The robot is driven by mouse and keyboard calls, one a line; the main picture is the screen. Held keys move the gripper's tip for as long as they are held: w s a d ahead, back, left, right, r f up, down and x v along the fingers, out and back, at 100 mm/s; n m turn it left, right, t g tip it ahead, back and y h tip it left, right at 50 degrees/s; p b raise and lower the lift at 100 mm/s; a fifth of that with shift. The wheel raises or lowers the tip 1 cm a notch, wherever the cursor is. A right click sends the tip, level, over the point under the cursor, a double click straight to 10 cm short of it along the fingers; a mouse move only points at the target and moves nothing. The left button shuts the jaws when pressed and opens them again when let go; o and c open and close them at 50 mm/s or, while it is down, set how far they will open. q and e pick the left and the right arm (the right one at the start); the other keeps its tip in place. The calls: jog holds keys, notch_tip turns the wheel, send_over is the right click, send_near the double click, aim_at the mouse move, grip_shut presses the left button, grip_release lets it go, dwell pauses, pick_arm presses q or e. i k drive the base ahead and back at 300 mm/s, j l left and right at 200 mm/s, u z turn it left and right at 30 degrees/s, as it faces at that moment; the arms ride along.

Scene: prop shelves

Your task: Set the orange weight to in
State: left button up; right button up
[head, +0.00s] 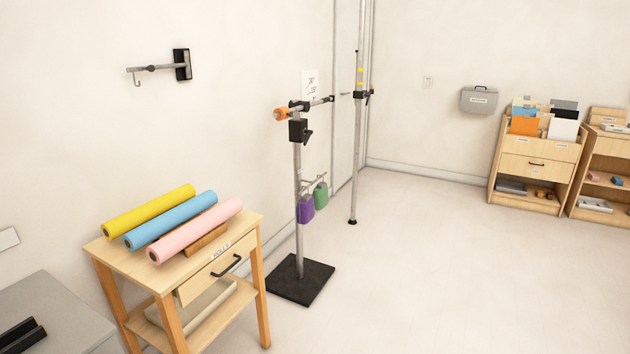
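A small orange weight (281,113) sits at the left end of a short, slightly sloping cross arm on the stand (298,205). The cross arm runs through a dark clamp (300,128) near the top of the post, and its other end points right toward the door. The stand rises from a square black base (301,283) on the floor. A purple item (306,209) and a green item (321,196) hang from a lower bar. I cannot make out any marks on the cross arm. Neither of my grippers is in view.
A wooden table (255,226) with yellow, blue and pink rolls stands left of the stand. A floor-to-ceiling pole (357,150) stands behind it to the right. A wall hook arm (155,68) is at upper left. Shelves (540,150) stand far right. The floor at centre right is clear.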

aim_at(285, 113)
jog(key=i+u, duration=0.1)
jog(key=i, duration=0.6)
jog(key=i+l, duration=0.15)
jog(key=i, duration=0.5)
jog(key=i+l+u, duration=0.15)
jog(key=i, duration=0.55)
jog(key=i+l, duration=0.1)
jog(key=i, duration=0.6)
jog(key=j+u, duration=0.05)
